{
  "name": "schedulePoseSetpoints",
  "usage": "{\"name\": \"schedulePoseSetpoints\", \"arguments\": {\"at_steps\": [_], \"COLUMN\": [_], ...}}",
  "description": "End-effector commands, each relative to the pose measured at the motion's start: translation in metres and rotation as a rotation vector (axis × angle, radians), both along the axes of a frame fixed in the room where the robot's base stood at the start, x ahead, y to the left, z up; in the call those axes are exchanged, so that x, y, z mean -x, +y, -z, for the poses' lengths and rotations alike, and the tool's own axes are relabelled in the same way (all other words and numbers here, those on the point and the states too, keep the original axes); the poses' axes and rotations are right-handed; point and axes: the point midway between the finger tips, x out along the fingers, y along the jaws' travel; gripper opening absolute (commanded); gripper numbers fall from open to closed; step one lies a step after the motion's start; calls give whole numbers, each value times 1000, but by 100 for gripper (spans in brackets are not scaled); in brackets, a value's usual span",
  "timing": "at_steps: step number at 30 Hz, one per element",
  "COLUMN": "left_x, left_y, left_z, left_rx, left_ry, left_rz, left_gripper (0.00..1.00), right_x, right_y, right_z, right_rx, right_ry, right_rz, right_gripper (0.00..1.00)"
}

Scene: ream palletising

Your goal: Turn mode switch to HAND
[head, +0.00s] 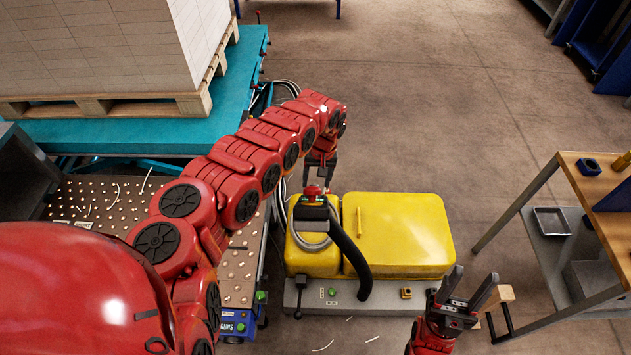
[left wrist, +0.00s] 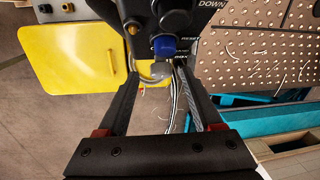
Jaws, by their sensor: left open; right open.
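My left gripper (head: 321,178) hangs over the back of the yellow machine (head: 398,235), close to a red knob (head: 313,191) on a dark post. In the left wrist view its two fingers (left wrist: 158,72) are apart, with nothing seen held between them. A dark control box (left wrist: 176,18) is just beyond the fingertips, with a blue button (left wrist: 164,46) and a partly hidden RESET label. I cannot tell which control is the mode switch, and no HAND mark is readable. My right gripper (head: 473,277) is open and empty, in front of the machine's right side.
A black hose (head: 350,253) curves over the machine's front. A studded table (head: 115,200) stands left of it; a teal lift (head: 120,133) bears a pallet (head: 105,107) stacked with pale blocks. A wooden-topped bench (head: 580,178) stands right. The floor behind the machine is clear.

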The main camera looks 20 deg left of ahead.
Motion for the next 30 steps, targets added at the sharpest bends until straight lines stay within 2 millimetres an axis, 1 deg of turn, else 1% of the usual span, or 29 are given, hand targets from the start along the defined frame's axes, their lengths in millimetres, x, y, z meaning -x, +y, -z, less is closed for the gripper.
{"name": "schedulePoseSetpoints", "arguments": {"at_steps": [3,6,14,15,26,30], "left_x": [2,2,2,2,1,1], "left_y": [1,2,3,3,3,3], "left_z": [11,16,17,17,16,16], "left_rx": [0,-1,-1,-1,-1,-1], "left_ry": [3,4,2,2,2,2], "left_rz": [1,1,0,0,0,0], "left_gripper": [67,67,67,65,0,0], "right_x": [0,0,0,0,0,0], "right_y": [0,0,0,0,0,0], "right_z": [-1,-1,-1,-1,-1,-1], "right_rx": [0,0,0,0,0,0], "right_ry": [0,0,0,0,0,0], "right_rz": [0,0,0,0,0,0], "right_gripper": [50,50,50,50,50,50]}}
